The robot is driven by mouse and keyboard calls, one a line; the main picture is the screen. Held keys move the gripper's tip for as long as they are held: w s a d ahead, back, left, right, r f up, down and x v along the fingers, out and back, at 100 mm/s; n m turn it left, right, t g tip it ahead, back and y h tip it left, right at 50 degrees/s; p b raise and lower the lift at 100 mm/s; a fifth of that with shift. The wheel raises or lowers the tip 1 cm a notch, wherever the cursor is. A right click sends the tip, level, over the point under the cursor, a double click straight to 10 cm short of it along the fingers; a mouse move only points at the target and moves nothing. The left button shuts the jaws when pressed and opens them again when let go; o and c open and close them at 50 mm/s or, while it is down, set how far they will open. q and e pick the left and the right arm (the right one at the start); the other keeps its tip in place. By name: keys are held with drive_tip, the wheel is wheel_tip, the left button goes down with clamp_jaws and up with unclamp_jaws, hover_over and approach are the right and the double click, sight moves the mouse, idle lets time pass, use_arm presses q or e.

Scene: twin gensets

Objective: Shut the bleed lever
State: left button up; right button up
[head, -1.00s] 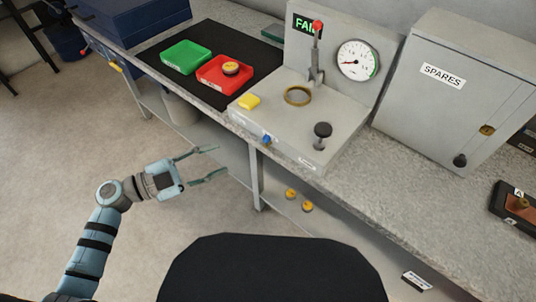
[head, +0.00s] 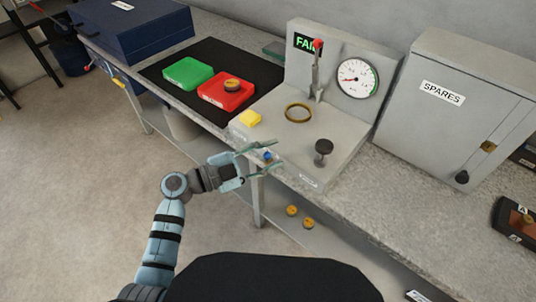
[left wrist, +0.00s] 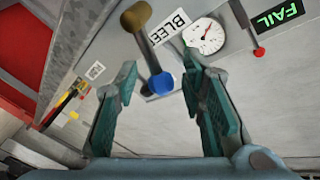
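The bleed lever (left wrist: 150,52) shows in the left wrist view as a dark bar with a blue end and a brass-coloured end, beside a white label partly reading "BLEE". In the head view its blue end (head: 267,156) shows at the front face of the grey test stand (head: 270,135). My left gripper (head: 279,154) is open, its fingers on either side of the blue end in the picture. In the left wrist view the blue end lies between the two fingertips (left wrist: 159,65); I see no grip on it, and contact is unclear. My right gripper is out of view.
The stand carries a red-tipped upright lever (head: 316,65), a gauge (head: 358,78), a black knob (head: 323,148), a brass ring (head: 298,112) and a lit "FAIL" sign. Green (head: 187,73) and red (head: 228,92) trays are left; a spares cabinet (head: 450,100) is right.

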use_arm(q)
clamp_jaws()
drive_tip(key=m+p, duration=0.1)
drive_tip(key=p, duration=0.1)
drive_tip(key=d+m+y+p, duration=0.1)
drive_tip(key=p, duration=0.1)
drive_tip(key=shift+s+f+m+p, duration=0.25)
drive_tip(key=shift+s+m+p, duration=0.05)
drive_tip(key=shift+s, duration=0.05)
drive_tip(key=shift+o, duration=1)
unclamp_jaws()
drive_tip(key=shift+a, duration=0.1)
drive_tip(key=shift+s, duration=0.1)
drive_tip(key=v, duration=1.2)
drive_tip(key=shift+r, duration=0.25)
